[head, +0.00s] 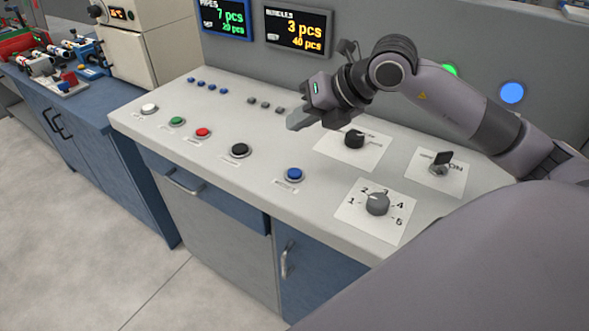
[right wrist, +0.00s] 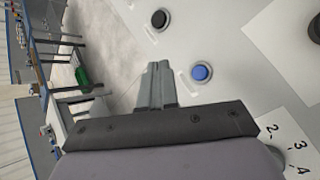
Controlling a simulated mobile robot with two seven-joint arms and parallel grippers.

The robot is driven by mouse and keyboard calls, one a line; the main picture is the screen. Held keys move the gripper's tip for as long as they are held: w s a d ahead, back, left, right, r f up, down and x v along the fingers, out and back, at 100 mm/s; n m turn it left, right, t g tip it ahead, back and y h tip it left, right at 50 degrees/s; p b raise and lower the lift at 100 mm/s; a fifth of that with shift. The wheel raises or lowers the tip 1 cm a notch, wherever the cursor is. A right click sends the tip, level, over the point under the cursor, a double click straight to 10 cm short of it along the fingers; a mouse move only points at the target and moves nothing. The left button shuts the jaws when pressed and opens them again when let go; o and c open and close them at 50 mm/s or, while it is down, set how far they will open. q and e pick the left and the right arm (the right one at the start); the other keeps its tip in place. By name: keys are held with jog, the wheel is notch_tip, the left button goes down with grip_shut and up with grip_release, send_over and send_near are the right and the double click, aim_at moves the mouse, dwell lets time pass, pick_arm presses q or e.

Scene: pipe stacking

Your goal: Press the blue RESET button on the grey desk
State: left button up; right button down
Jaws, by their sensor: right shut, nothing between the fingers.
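The blue button (head: 294,175) sits on the sloped top of the grey desk (head: 150,125), at the right end of a row of round buttons. The label in front of it is too small to read. My right gripper (head: 294,123) is shut and empty, held above the desk behind the black and blue buttons. In the right wrist view the shut fingertips (right wrist: 155,66) point between the black button and the blue button (right wrist: 201,73), apart from both. My left gripper is not in view.
White, green, red and black (head: 240,150) buttons lie left of the blue one. A numbered dial (head: 377,204), another black knob (head: 354,139) and a key switch (head: 441,162) stand to the right. Two displays (head: 299,30) hang on the back panel.

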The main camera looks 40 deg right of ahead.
aim_at(299, 173)
jog(key=shift+f, duration=0.1)
notch_tip(299, 173, down, 9)
jog(key=b, duration=0.6)
jog(key=shift+r, duration=0.2)
dwell(0.7)
dwell(0.7)
jog(key=shift+f+b, duration=0.1)
jog(key=shift+b, duration=0.2)
jog(key=shift+f+b, duration=0.4)
jog(key=shift+b, duration=0.1)
